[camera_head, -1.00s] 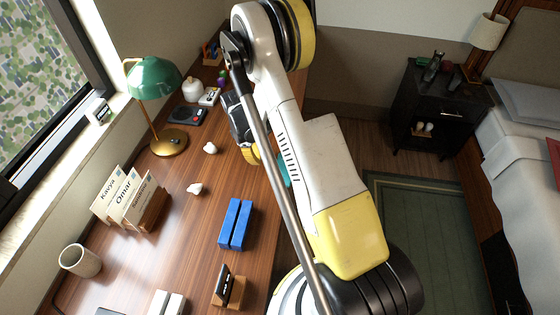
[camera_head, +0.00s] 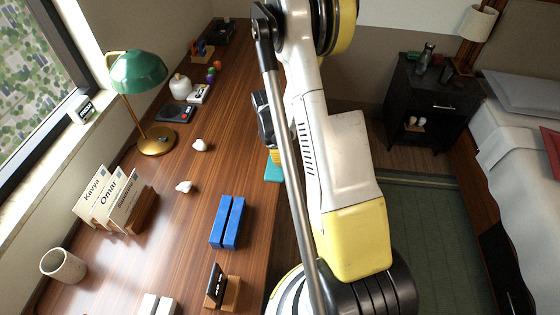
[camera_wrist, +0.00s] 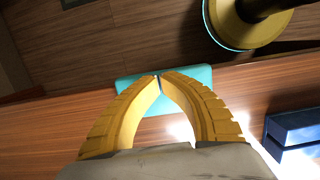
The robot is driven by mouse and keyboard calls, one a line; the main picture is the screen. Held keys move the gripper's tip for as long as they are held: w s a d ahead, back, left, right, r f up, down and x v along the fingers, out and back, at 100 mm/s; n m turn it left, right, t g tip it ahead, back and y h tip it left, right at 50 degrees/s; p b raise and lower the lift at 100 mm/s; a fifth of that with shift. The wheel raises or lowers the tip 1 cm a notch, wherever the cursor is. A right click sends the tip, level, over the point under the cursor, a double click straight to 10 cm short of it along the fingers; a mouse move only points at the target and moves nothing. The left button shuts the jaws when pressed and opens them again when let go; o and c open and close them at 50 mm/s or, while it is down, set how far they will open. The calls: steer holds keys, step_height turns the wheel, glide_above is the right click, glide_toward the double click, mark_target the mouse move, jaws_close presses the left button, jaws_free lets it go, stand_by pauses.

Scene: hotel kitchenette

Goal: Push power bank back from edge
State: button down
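The teal power bank (camera_head: 274,170) lies at the right edge of the wooden desk, partly hidden behind my arm in the head view. In the wrist view the power bank (camera_wrist: 196,75) straddles the desk edge, with its far part sticking out over the floor. My gripper (camera_wrist: 160,76) has its yellow fingers curved together, tips meeting over the power bank, with nothing visible held between them. I cannot tell whether the tips touch it. The fingers hide the middle of the power bank.
Two blue blocks (camera_head: 228,222) lie on the desk nearer the front. A wooden stand with a dark card (camera_head: 218,288), name cards (camera_head: 112,197), a green lamp (camera_head: 140,75) and small white lumps (camera_head: 200,145) are also there. The desk left of the power bank is clear.

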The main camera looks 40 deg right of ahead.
mark_target(240, 161)
steer(key=w+a, duration=0.5)
steer(key=w+a+b, duration=0.1)
steer(key=w+a, duration=0.4)
steer(key=w, duration=0.1)
steer(key=shift+w+a, duration=0.15)
steer(key=shift+w, duration=0.1)
steer(key=shift+w+r+p, duration=0.1)
steer(key=shift+r+p, duration=0.25)
steer(key=shift+r, duration=0.35)
steer(key=shift+a+f, duration=0.1)
steer(key=shift+a, duration=0.05)
steer(key=w+a+p, duration=0.1)
steer(key=w+a, duration=0.1)
steer(key=w, duration=0.1)
steer(key=w+a+p, duration=0.1)
steer(key=w+a, duration=0.2)
steer(key=w+a+p, duration=0.1)
steer(key=w+a, duration=0.1)
steer(key=w, duration=0.1)
steer(key=shift+a, duration=0.35)
